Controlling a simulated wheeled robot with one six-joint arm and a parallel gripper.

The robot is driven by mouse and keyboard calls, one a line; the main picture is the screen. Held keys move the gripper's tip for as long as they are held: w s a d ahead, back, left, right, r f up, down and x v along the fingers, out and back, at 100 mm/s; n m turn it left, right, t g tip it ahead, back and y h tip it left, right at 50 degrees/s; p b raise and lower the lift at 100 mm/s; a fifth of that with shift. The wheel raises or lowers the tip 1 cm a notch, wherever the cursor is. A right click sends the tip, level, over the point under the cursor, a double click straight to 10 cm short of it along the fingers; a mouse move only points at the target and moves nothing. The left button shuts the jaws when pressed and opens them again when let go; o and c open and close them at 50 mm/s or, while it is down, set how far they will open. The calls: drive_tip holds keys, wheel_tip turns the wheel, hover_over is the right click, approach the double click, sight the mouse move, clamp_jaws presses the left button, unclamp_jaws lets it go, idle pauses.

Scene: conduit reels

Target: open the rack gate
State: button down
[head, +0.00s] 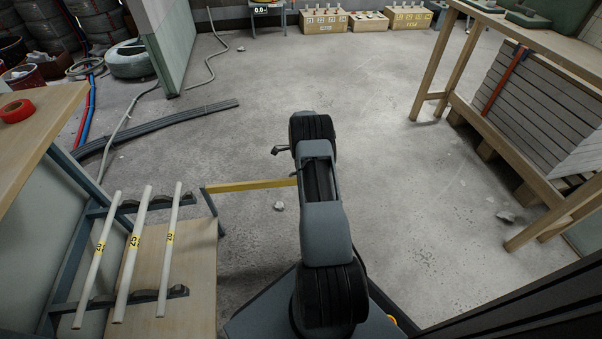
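The rack (78,268) stands at the left, with dark crossbars bearing three white conduits (133,252) that carry yellow number tags. A yellow bar (245,186), which looks like the rack gate, runs nearly level from a thin post at the rack's right side toward my arm. Its right end meets or passes behind my arm, so I cannot tell whether they touch. My arm reaches forward in the middle of the view. A small dark part (280,150) sticks out left of it and may belong to my gripper. The gripper's fingers are otherwise hidden.
A wooden bench (40,122) with red tape (16,111) is at the left. Dark conduits (160,124) lie on the floor beyond the rack. A wooden table (450,65) with stacked boards (535,105) stands at the right. Floor ahead is mostly clear, with small debris.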

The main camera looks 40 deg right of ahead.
drive_tip(key=shift+w+a, duration=0.2)
drive_tip(key=shift+w, duration=0.05)
drive_tip(key=c, duration=1.4)
unclamp_jaws()
drive_tip(key=shift+o, duration=1.4)
drive_tip(key=shift+s+d, duration=0.1)
drive_tip(key=shift+d, duration=0.15)
drive_tip(key=shift+r, duration=0.1)
wheel_tip(320, 180, up, 13)
drive_tip(key=w+d+p, duration=0.1)
drive_tip(key=w+p, duration=0.1)
drive_tip(key=p, duration=0.2)
drive_tip(key=shift+w+d+r+p, duration=0.15)
drive_tip(key=shift+d+r+p, duration=0.05)
drive_tip(key=shift+p, duration=0.1)
